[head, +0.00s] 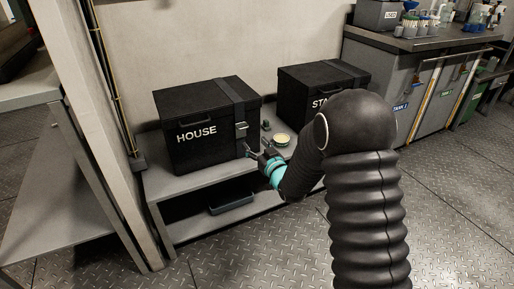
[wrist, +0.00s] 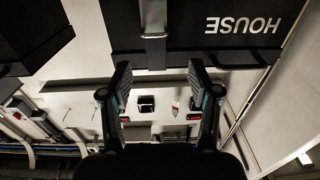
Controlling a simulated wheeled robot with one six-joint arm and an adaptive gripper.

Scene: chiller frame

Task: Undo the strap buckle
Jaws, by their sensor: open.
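The black box marked HOUSE (head: 195,137) stands on a grey shelf. A dark grey strap (head: 234,94) runs over its lid and down its front, with a buckle (head: 241,129) on the front face. My gripper (head: 252,152) is low in front of that face, just below and right of the buckle. In the wrist view the picture is upside down. The box (wrist: 215,45) is at the top with the strap (wrist: 154,18) hanging across it. My gripper (wrist: 160,80) is open there, its fingers apart with nothing between them; I cannot tell whether either touches the strap.
A second black box (head: 301,92) stands to the right, partly hidden by my arm. A round tin (head: 282,140) and a small dark item (head: 266,126) sit between the boxes. A post (head: 95,130) stands left.

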